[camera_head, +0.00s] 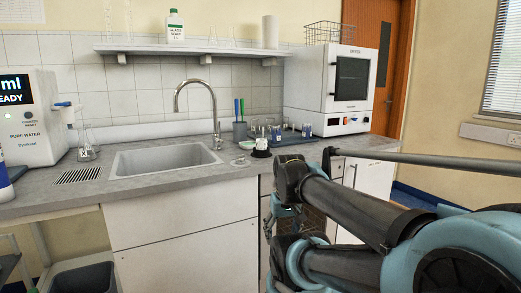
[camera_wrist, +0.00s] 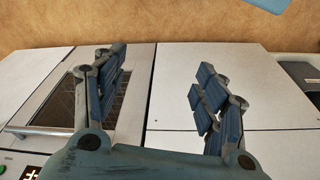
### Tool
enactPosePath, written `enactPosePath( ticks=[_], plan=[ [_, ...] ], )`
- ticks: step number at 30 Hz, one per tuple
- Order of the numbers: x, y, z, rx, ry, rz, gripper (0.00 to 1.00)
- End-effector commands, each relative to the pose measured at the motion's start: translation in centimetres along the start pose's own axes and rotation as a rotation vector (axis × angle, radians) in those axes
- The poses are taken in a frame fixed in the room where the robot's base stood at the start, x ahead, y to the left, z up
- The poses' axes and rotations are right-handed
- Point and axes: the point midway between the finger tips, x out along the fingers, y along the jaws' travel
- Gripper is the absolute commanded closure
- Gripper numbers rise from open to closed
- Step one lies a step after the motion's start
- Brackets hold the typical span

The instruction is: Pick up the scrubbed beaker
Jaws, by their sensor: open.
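Several small glass beakers stand on the counter right of the sink in the head view. One clear beaker (camera_head: 262,141) stands at the front left on a dark base, and a blue-marked beaker (camera_head: 306,130) stands to the right on a dark tray (camera_head: 292,139). I cannot tell which one is the scrubbed beaker. My gripper (camera_wrist: 160,85) is open and empty in the wrist view, its two padded fingers wide apart. In the head view my arm reaches in from the right, and the gripper is partly hidden below the counter front. No beaker shows in the wrist view.
The sink (camera_head: 166,158) with its tall tap (camera_head: 196,90) is left of the beakers. A white oven (camera_head: 335,85) stands behind them at right, and a pen holder (camera_head: 240,131) stands behind at left. A water purifier (camera_head: 32,118) is far left. A shelf (camera_head: 185,50) hangs above.

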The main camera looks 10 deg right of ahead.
Motion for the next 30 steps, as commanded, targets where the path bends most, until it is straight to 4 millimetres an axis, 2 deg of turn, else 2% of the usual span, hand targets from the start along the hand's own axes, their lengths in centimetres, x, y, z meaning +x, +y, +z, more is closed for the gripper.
enactPosePath(
  ticks=[5,12,18,24,30],
  plan=[
    [-4.5,0.0,-4.9,-0.064,0.006,-0.027,0.29],
    [-11.7,0.3,-14.0,-0.199,0.027,-0.078,0.29],
    [-16.8,1.0,-21.7,-0.313,0.054,-0.117,0.29],
    [-21.1,2.2,-29.5,-0.425,0.088,-0.152,0.29],
    [-24.5,3.8,-37.1,-0.537,0.129,-0.181,0.29]
  ],
)
